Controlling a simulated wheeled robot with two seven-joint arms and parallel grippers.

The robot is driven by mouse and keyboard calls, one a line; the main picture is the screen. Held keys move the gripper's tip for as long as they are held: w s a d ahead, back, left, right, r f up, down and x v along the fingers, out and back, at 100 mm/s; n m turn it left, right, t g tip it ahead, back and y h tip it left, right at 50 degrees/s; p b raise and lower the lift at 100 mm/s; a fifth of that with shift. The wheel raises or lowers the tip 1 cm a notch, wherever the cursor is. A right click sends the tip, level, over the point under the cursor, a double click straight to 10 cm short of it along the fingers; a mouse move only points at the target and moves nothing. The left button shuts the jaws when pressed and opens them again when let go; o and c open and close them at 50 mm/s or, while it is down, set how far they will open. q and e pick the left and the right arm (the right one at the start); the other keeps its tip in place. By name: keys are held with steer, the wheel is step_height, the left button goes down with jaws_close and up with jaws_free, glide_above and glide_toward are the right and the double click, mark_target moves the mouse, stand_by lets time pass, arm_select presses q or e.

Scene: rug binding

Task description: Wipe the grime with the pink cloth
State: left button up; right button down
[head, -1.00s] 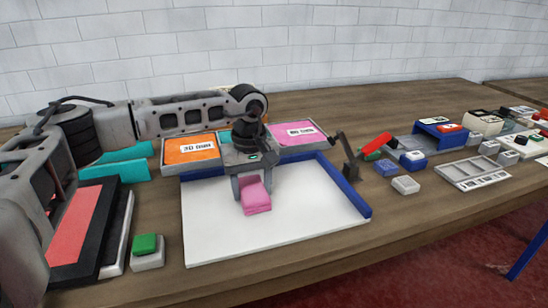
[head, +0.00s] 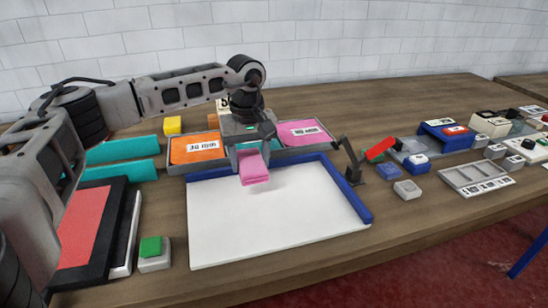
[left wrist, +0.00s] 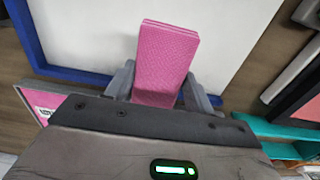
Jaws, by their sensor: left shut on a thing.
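The pink cloth (head: 254,172) is a folded, textured block. My left gripper (head: 252,158) is shut on it and holds it near the back edge of the white board (head: 270,222); a faint shadow lies below, and the cloth seems to be just above the surface. In the left wrist view the cloth (left wrist: 165,58) sticks out from between the two grey fingers of the gripper (left wrist: 163,88). I cannot make out any grime on the visible part of the board. My right gripper is not in view.
A blue rail (head: 345,190) borders the board's back and right. A black stand with a red part (head: 380,148) is right of the board. A green-topped block (head: 150,247) and a red-black panel (head: 85,225) are left.

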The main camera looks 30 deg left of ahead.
arm_select(q)
steer(key=shift+r+p, duration=0.55)
steer(key=shift+r, duration=0.55)
steer(key=shift+d, duration=0.1)
